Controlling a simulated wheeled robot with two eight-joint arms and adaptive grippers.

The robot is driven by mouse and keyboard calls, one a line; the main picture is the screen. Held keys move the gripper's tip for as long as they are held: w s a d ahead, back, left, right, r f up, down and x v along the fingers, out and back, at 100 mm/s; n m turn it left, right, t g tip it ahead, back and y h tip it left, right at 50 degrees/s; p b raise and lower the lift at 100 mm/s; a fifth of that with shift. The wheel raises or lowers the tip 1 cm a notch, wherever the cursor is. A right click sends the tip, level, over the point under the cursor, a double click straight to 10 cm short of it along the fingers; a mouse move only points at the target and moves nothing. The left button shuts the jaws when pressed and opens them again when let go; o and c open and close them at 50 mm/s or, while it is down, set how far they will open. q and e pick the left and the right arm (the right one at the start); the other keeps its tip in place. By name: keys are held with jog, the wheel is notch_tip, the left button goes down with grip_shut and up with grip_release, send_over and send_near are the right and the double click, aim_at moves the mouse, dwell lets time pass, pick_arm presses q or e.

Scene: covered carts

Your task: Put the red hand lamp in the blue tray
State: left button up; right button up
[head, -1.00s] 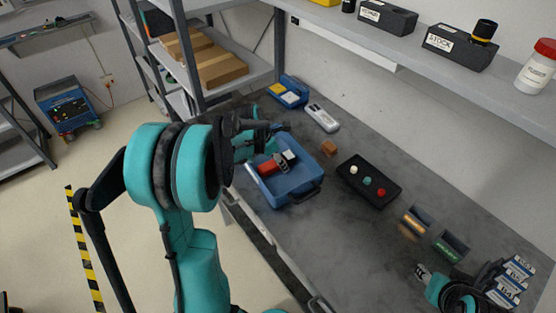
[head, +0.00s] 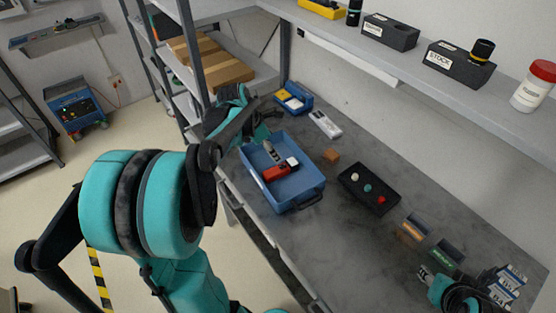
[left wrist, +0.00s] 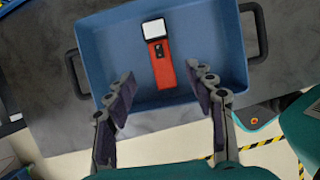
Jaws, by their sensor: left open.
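The red hand lamp (head: 275,173), with a white square head, lies inside the blue tray (head: 303,193) on the tray floor. In the left wrist view the lamp (left wrist: 162,66) lies flat, its white head toward the tray's far wall. My left gripper (head: 268,150) is over the tray on the lamp's far side in the head view. In the left wrist view its fingers (left wrist: 163,84) are spread wide, with clear gaps to the lamp and nothing held. My right gripper (head: 425,276) is at the lower right; its jaw state is unclear.
Small bins (head: 446,255) stand near my right gripper. A shelf (head: 420,75) overhangs the back.

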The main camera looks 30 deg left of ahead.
pick_arm(q)
jog(key=s+d+r+m+t+y, duration=0.1)
jog(key=s+d+m, duration=0.6)
jog(key=m, duration=0.8)
jog(key=s+d+m+t+y, duration=0.1)
jog(key=s+d+m+t, duration=0.1)
jog(key=s+d+m, duration=0.6)
jog(key=d+m, duration=0.2)
jog(key=m, duration=0.5)
jog(key=shift+s+d+r, duration=0.15)
jog(key=shift+r, duration=0.2)
jog(key=shift+f, duration=0.1)
jog(key=shift+f+b, duration=0.25)
jog(key=shift+b, duration=0.1)
